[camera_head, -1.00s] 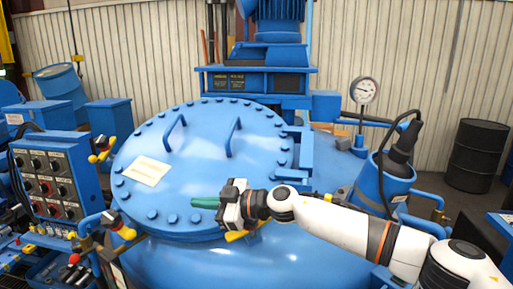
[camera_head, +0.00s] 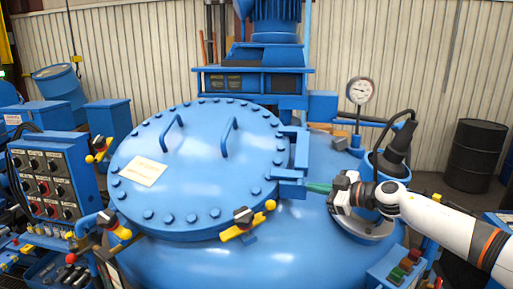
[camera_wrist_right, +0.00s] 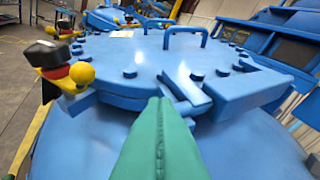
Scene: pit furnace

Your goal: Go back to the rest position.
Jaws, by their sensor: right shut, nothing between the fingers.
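My right gripper (camera_head: 318,188) is shut and empty, its green fingers pressed together. It is over the furnace's blue body at the right side of the round lid (camera_head: 205,185), near the lid's hinge bracket (camera_head: 292,160). In the right wrist view the shut green fingers (camera_wrist_right: 160,135) point toward the lid rim and the hinge. The lid lies closed, with two handles and a paper label on top. A yellow-handled clamp (camera_head: 248,224) sits at the lid's front rim; it also shows in the right wrist view (camera_wrist_right: 62,75). My left gripper is not in view.
A control panel (camera_head: 45,180) stands at the left. A pressure gauge (camera_head: 360,92) and a blue port with a dark cabled device (camera_head: 398,145) stand at the right, close behind my right arm. A black barrel (camera_head: 476,155) is further right.

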